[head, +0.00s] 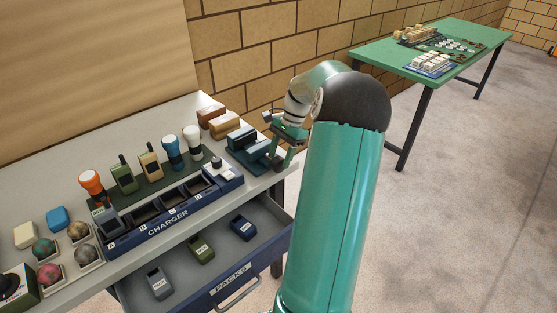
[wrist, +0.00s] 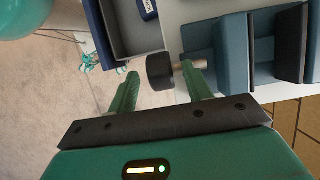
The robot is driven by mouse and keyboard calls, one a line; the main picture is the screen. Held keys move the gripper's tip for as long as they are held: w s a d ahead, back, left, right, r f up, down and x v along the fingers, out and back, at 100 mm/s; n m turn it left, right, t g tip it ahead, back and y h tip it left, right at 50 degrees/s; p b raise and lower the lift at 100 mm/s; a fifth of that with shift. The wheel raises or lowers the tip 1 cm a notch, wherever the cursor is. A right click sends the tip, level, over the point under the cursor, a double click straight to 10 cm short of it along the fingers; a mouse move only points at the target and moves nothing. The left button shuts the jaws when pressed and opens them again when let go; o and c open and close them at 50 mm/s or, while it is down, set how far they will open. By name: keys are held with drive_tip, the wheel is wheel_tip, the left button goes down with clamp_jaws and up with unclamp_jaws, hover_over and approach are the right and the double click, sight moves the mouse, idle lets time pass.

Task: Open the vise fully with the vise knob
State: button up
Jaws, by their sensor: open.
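The blue-grey vise (head: 243,141) stands on the right end of the grey bench, and its jaws (wrist: 232,45) fill the right of the wrist view. Its black round vise knob (wrist: 160,71) sits on a short metal shaft on the vise's left side in the wrist view. My gripper (wrist: 161,73) is open, with one green finger on each side of the knob. The right finger partly overlaps the shaft; I cannot tell whether it touches. In the head view my gripper (head: 289,145) is at the vise's right end, and the knob is hard to make out there.
A charger (head: 170,223) and several torches and radios stand left of the vise. Below, an open drawer (head: 222,262) holds three packs. Brown blocks (head: 226,125) lie behind the vise. A green table (head: 440,40) with small items stands at back right. The floor on the right is clear.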

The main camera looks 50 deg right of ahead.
sight(273, 165)
drive_tip(key=shift+x, duration=1.05)
drive_tip(key=c, duration=1)
drive_tip(key=shift+a+h, duration=0.1)
drive_tip(key=shift+h, duration=0.2)
drive_tip(key=shift+w+a+r+g+h, duration=0.1)
drive_tip(key=shift+a+g+h, duration=0.15)
drive_tip(key=shift+h, duration=0.55)
drive_tip(key=h, duration=0.3)
drive_tip(key=g+h, duration=0.1)
drive_tip(key=shift+w+a+h, duration=0.15)
drive_tip(key=shift+a+h, duration=0.15)
drive_tip(key=h, duration=0.3)
drive_tip(key=f+g+h, duration=0.1)
drive_tip(key=shift+a+h, duration=0.25)
drive_tip(key=shift+h, duration=0.05)
drive_tip(key=shift+f+h, duration=0.1)
drive_tip(key=shift+h, duration=0.8)
drive_tip(key=shift+g, duration=0.25)
